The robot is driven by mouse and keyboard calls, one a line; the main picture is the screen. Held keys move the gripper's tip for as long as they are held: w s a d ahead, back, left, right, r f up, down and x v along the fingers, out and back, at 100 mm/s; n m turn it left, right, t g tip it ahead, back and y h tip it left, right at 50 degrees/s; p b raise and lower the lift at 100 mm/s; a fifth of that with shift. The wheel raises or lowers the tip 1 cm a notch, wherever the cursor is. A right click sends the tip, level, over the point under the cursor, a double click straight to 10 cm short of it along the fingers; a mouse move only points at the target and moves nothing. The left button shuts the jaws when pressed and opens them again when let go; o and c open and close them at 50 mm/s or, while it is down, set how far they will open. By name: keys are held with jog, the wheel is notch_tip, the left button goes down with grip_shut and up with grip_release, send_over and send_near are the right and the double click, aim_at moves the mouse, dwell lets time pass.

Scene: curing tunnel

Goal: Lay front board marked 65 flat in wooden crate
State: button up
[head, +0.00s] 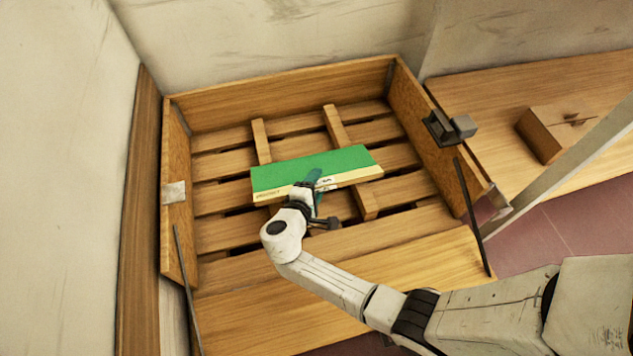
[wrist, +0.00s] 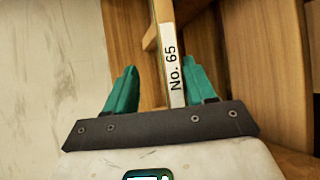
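The board (head: 285,173) has a green top and a pale front edge. It lies about flat inside the wooden crate (head: 270,97), across the battens above the slatted floor; I cannot tell whether it fully rests on them. In the wrist view its edge bears the label "No. 65" (wrist: 172,65). My gripper (head: 317,183) is at the board's front edge. In the wrist view my gripper (wrist: 160,85) has its teal fingers apart on either side of the edge. The right finger is close to the edge, and a gap shows at the left finger.
Two battens (head: 334,124) run over the crate's slats. A dark metal fitting (head: 449,128) sits on the right wall. A small wooden box (head: 553,130) stands on the bench (head: 490,88) at right. Pale walls stand behind and left. Slats behind the board are clear.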

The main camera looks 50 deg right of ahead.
jog(key=p+v, duration=0.3)
jog(key=v, duration=0.7)
jog(key=shift+p, duration=0.3)
jog(key=shift+r, duration=0.15)
